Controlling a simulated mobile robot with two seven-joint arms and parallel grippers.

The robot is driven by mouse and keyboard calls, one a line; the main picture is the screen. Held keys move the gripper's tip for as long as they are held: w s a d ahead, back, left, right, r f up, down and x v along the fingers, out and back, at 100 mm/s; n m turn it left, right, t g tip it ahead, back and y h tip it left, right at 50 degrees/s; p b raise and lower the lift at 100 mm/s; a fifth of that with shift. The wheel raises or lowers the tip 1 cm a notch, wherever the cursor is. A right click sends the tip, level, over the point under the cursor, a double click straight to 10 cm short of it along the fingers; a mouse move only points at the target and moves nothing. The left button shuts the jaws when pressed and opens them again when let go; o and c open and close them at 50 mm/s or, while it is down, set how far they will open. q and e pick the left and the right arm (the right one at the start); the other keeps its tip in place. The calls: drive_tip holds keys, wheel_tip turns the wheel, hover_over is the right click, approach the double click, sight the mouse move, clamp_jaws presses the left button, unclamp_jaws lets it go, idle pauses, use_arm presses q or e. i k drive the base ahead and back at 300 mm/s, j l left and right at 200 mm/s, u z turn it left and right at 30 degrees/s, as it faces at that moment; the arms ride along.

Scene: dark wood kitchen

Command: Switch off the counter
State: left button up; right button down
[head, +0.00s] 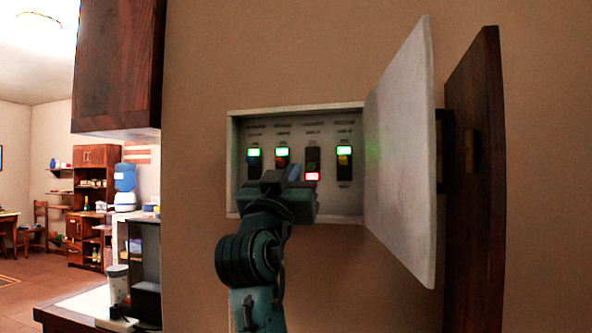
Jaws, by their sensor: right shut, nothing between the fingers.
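An open switch box (232,160) on the wall holds a row of switches, each under a small label too blurred to read for certain. The leftmost switch (254,163) and the one beside it (283,157) show green lights at the top. The third switch (313,165) shows a red light at its bottom. The rightmost switch (344,163) shows green at the top. My right gripper (283,176) is shut and empty, in front of the box's lower edge below the second and third switches. I cannot tell whether it touches anything. My left gripper is not in view.
The box's pale door (402,155) stands wide open to the right, beside a dark wood panel (474,180). A dark wall cabinet (119,65) hangs at upper left. A counter (75,308) with appliances is at lower left. The wall right of the panel is bare.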

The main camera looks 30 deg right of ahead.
sight(250, 160)
drive_tip(key=k+j, duration=0.2)
drive_tip(key=j, duration=0.2)
drive_tip(key=k+j, duration=0.45)
drive_tip(key=j, duration=0.3)
